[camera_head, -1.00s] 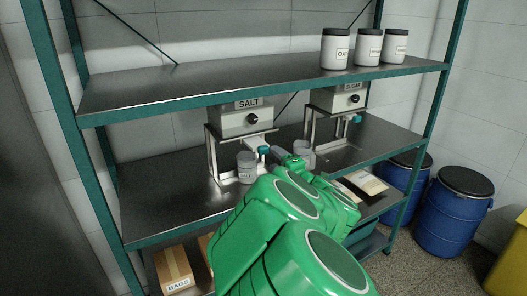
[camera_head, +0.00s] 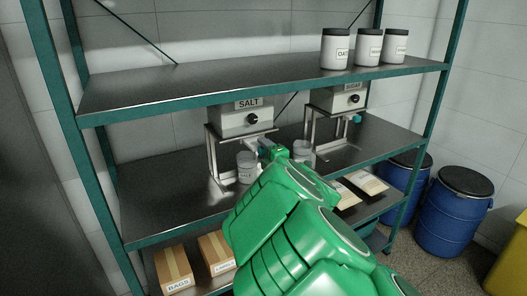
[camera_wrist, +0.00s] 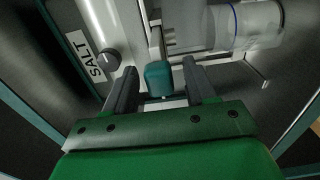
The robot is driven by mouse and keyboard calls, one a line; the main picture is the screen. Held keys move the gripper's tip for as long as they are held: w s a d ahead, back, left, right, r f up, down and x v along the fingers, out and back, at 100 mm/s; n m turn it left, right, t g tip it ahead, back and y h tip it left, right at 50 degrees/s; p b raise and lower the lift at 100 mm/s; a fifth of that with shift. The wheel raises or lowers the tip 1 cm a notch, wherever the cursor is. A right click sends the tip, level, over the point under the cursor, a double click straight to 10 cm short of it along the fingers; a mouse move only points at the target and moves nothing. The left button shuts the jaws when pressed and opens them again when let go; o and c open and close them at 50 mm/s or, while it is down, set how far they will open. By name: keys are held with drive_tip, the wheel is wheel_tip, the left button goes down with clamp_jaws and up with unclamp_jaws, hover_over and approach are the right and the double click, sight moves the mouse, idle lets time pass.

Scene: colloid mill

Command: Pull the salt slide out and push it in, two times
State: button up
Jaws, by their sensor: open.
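The salt dispenser (camera_head: 240,122) is a grey box with a SALT label and a black knob, on a metal stand on the middle shelf. It also shows in the wrist view (camera_wrist: 88,28). The teal handle (camera_wrist: 158,78) of its slide is between the two fingers of my gripper (camera_wrist: 160,72). My gripper is open, and I see a gap on each side of the handle. In the head view my green arm hides most of the gripper and the handle. A clear cup (camera_head: 246,168) stands under the dispenser; it also shows in the wrist view (camera_wrist: 258,22).
The sugar dispenser (camera_head: 337,98) stands to the right on the same shelf, with another cup (camera_head: 303,152) at its stand. White jars (camera_head: 368,48) are on the top shelf. Blue drums (camera_head: 450,215) stand on the floor at right. The middle shelf's left part is clear.

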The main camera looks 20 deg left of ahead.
sight(257, 145)
drive_tip(key=shift+w+a, duration=0.2)
drive_tip(key=shift+a, duration=0.05)
clamp_jaws()
idle(0.3)
drive_tip(key=shift+x, duration=2.3)
drive_tip(key=shift+d+f, duration=0.1)
unclamp_jaws()
